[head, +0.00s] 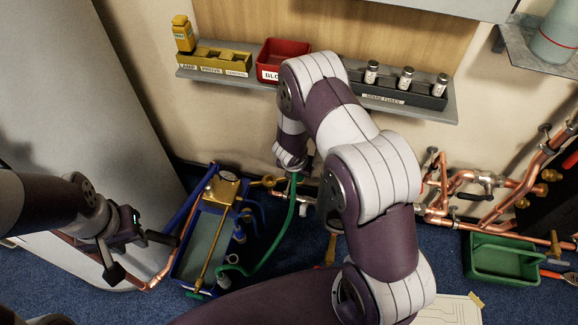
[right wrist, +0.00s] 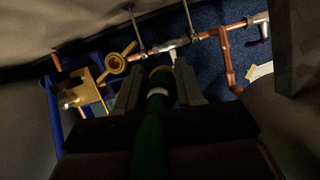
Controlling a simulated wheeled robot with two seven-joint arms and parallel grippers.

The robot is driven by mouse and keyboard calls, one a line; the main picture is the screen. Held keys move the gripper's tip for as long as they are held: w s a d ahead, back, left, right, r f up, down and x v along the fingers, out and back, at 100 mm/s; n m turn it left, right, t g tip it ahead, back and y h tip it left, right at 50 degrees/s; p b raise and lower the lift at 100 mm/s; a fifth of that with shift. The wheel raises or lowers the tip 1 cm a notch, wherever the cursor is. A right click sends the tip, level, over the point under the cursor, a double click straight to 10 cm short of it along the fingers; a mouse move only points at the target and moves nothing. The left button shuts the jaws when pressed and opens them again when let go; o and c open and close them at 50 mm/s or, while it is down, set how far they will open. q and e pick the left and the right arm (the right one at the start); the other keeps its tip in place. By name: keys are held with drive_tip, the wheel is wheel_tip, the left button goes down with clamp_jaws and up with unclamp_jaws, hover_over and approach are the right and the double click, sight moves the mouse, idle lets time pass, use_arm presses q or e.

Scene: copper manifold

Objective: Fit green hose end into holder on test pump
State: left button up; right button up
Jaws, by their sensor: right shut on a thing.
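The test pump is a blue open tank (head: 186,262) with a brass block (head: 222,188) on top, standing on the floor. A brass ring-shaped holder (head: 268,181) sticks out to its right; it also shows in the right wrist view (right wrist: 115,66), left of my fingers. The green hose (head: 284,228) rises from the tank's lower right to my right gripper, whose jaws are mostly hidden in the head view. In the right wrist view my right gripper (right wrist: 159,88) is shut on the green hose end (right wrist: 157,80), apart from the holder. My left gripper (head: 140,256) is open and empty, left of the pump.
Copper pipes with valves (head: 485,182) run along the wall at right. A green crate (head: 502,262) stands on the blue carpet. A wall shelf (head: 440,112) above holds a red bin (head: 283,58), a yellow rack (head: 220,60) and fuses.

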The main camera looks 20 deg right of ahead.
idle(0.3)
wheel_tip(320, 180, up, 5)
drive_tip(key=p, duration=0.4)
drive_tip(key=shift+f, duration=0.2)
drive_tip(key=shift+d, duration=0.1)
